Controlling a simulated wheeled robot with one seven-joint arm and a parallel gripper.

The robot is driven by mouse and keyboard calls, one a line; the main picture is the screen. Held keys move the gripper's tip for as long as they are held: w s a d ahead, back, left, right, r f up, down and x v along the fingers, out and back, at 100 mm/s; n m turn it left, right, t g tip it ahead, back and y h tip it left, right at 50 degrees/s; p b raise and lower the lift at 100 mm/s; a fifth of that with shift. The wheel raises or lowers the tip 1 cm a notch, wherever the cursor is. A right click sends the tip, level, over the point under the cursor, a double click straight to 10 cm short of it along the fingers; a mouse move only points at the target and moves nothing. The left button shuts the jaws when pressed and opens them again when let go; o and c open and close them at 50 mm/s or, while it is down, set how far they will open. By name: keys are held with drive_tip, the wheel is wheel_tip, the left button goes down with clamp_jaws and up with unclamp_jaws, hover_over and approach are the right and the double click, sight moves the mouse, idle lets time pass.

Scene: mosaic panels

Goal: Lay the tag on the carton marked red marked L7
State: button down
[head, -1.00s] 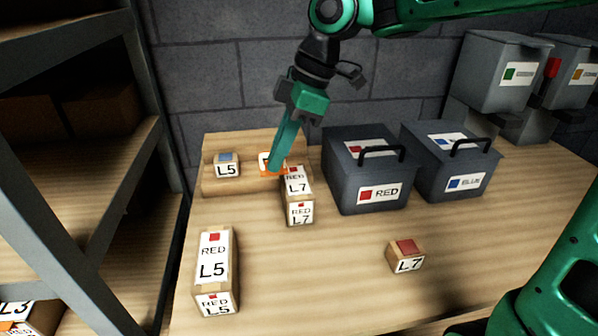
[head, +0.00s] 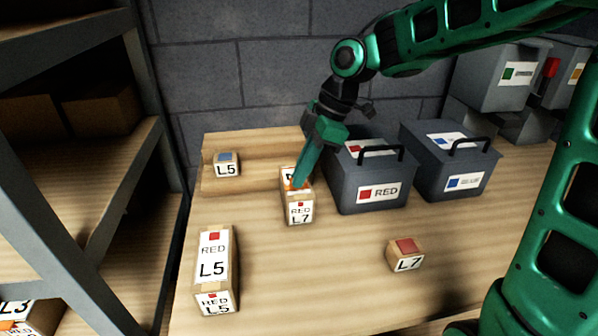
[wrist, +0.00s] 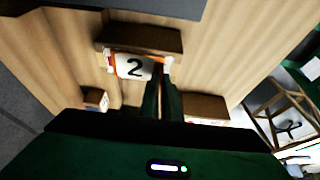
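The carton marked red L7 (head: 299,213) stands upright on the bench, left of the red bin. My gripper (head: 297,182) points down over its top and hides part of its upper label. An orange-edged tag is at my fingertips. In the wrist view the tag (wrist: 133,67) is white with a black 2 and orange ends, and my gripper (wrist: 164,75) is shut on its edge. Behind the tag is a brown carton top (wrist: 155,39). I cannot tell whether the tag touches the carton.
A dark bin marked RED (head: 370,180) is close right of the carton, with a BLUE bin (head: 450,165) beyond it. A RED L5 carton (head: 213,262), a small L5 box (head: 227,166) and a small L7 box (head: 406,255) stand around.

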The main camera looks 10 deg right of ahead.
drive_tip(key=c, duration=2)
unclamp_jaws()
drive_tip(key=v, duration=1.2)
drive_tip(key=shift+s, duration=0.1)
